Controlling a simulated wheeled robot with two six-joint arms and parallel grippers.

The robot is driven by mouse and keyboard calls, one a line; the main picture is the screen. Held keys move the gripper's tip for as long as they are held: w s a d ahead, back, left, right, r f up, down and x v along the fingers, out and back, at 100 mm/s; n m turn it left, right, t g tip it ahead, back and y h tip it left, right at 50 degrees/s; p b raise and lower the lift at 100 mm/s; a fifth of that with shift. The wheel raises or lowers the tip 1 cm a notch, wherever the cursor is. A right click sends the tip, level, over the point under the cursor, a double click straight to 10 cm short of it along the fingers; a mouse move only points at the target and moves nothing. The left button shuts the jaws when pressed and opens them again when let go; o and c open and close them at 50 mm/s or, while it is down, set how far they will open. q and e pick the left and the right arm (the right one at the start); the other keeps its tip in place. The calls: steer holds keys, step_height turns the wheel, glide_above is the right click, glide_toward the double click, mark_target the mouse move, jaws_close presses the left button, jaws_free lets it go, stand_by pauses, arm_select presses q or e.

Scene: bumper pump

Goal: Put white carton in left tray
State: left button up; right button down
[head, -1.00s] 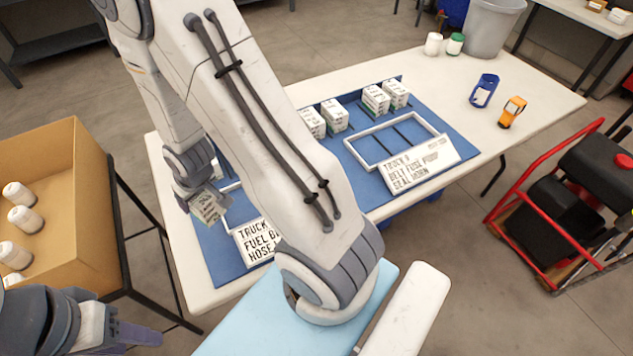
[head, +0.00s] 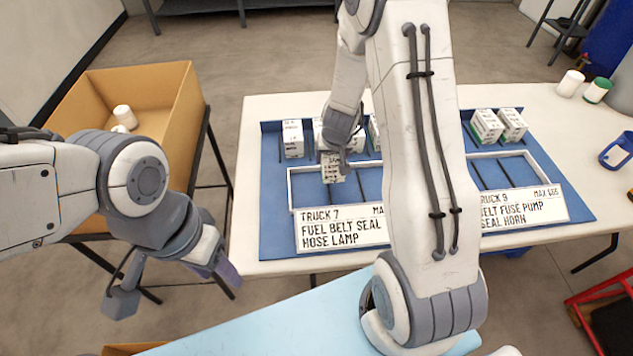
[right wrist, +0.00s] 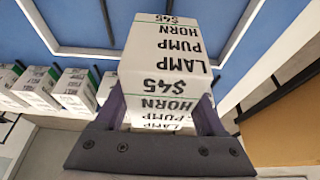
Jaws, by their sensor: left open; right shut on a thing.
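The white carton (head: 332,167), printed with black text, is held in my right gripper (head: 340,150) over the left part of the left tray (head: 290,190). I cannot tell whether it touches the tray floor. The tray is a white frame with dividers behind the TRUCK 7 sign (head: 340,228). In the right wrist view the carton (right wrist: 165,50) sits between the fingers of the right gripper (right wrist: 160,108), with LAMP, PUMP, HORN and $45 readable. My left gripper (head: 175,286) is open and empty, in front of the table's left side.
Several other white cartons (head: 292,138) stand along the back of the blue mat (head: 272,170). The right tray (head: 540,170) lies behind the TRUCK 9 sign (head: 525,208). A cardboard box (head: 185,115) with white bottles (head: 124,116) stands at left. My right arm hides the mat's middle.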

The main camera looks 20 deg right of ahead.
steer(key=a+f, duration=0.2)
steer(key=a, duration=0.1)
steer(key=a+f, duration=0.1)
steer(key=a, duration=0.1)
steer(key=shift+w+a+f, duration=0.1)
steer(key=shift+w+a, duration=0.05)
steer(key=shift+w, duration=0.15)
steer(key=shift+a+f+b, duration=0.1)
steer(key=shift+f+b, duration=1.45)
steer(key=shift+f, duration=0.5)
steer(key=shift+f, duration=0.2)
jaws_free()
steer(key=shift+r, duration=0.2)
